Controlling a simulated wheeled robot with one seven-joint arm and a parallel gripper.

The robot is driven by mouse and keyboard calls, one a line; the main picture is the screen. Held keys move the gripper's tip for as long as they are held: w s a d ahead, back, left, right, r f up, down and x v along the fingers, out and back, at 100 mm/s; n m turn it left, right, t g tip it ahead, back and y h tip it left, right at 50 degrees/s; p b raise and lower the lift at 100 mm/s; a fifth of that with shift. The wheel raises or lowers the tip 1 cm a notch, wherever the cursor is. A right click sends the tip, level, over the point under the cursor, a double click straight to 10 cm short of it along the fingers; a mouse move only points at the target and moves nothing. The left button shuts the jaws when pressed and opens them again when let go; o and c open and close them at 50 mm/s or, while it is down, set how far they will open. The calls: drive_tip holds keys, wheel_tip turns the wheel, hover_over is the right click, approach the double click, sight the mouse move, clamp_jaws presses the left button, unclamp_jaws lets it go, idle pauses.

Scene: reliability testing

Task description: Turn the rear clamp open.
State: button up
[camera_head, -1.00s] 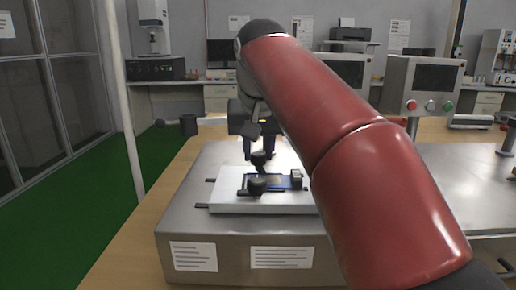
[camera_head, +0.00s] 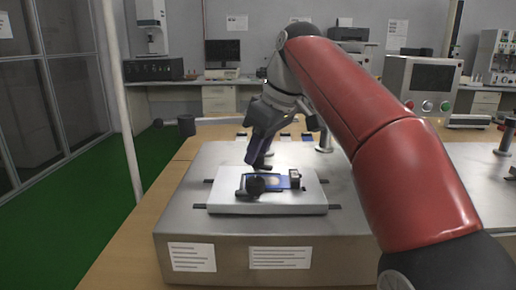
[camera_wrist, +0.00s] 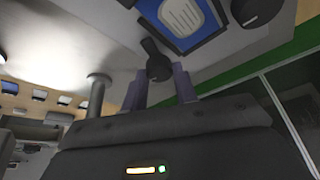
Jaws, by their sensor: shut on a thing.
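A white fixture plate (camera_head: 225,200) holds a blue board (camera_head: 279,182) with a pale middle. The rear clamp, a dark knob with a short arm, is at the plate's back edge, mostly hidden by my gripper (camera_head: 258,161) in the head view. In the wrist view the rear clamp (camera_wrist: 157,66) is between the two fingers of my gripper (camera_wrist: 160,88), its arm pointing towards the blue board (camera_wrist: 178,22). My gripper is shut on it and leans over, its body up and to the right.
The plate lies on a grey metal bench top (camera_head: 185,225). A metal post (camera_head: 324,137) stands behind it to the right. Several small blue items (camera_head: 283,137) lie farther back. A control box (camera_head: 424,85) with coloured buttons stands at the right.

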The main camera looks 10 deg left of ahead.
drive_tip(key=shift+w+n+g, duration=0.1)
drive_tip(key=shift+n+g, duration=0.7)
drive_tip(key=shift+n, duration=1.2)
drive_tip(key=o, duration=1)
drive_tip(key=shift+c, duration=0.2)
